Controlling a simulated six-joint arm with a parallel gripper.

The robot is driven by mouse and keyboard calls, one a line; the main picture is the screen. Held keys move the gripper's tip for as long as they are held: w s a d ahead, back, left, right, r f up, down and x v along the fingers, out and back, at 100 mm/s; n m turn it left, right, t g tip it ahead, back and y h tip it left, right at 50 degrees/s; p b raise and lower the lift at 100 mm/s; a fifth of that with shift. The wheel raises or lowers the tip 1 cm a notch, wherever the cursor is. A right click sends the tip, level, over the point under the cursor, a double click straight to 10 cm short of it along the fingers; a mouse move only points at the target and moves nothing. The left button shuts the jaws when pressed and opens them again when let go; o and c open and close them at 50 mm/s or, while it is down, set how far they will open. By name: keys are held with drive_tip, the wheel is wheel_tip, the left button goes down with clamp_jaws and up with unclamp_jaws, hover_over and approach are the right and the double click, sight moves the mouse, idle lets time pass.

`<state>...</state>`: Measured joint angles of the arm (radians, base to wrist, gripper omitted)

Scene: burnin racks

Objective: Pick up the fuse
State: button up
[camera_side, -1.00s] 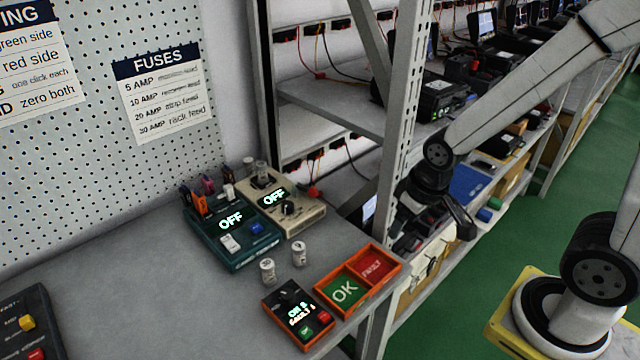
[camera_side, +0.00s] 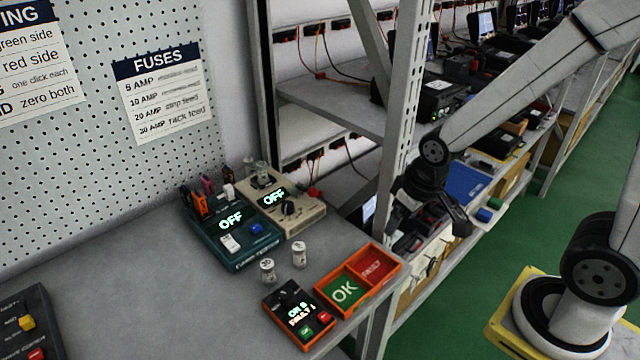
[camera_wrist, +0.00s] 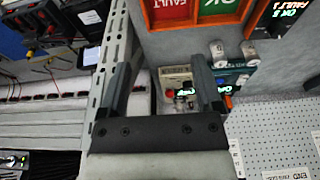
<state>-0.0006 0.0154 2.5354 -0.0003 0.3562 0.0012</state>
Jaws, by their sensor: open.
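Two small pale cylindrical fuses stand upright on the grey bench in the side view, a left one (camera_side: 267,270) and a right one (camera_side: 299,254). Their caps carry dark marks too small to read surely. Both also show near the upper right of the wrist view, as one fuse (camera_wrist: 217,54) and another fuse (camera_wrist: 249,52). My gripper (camera_side: 452,216) is open and empty, right of the bench in the side view and well apart from the fuses. In the wrist view its two fingers (camera_wrist: 160,82) are spread wide with nothing held between them.
An orange tray (camera_side: 317,292) with green OK and red FAULT compartments lies near the fuses. A counter box (camera_side: 297,318), a teal tester (camera_side: 236,264) and a beige tester (camera_side: 311,219) stand around them. A metal rack post (camera_side: 398,130) rises between bench and arm.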

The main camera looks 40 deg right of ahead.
drive_tip(key=w+a+r+t, duration=0.1)
drive_tip(key=w, duration=2.1)
hover_over(262, 165)
drive_tip(key=s, duration=0.2)
wheel_tip(262, 165, down, 3)
drive_tip(key=shift+s+d+f+t, duration=0.1)
drive_tip(key=shift+s+d+t, duration=0.05)
drive_tip(key=shift+t, duration=0.25)
drive_tip(key=shift+x, duration=1.25)
drive_tip(key=shift+f, duration=0.15)
drive_tip(key=shift+x, duration=2.5)
clamp_jaws()
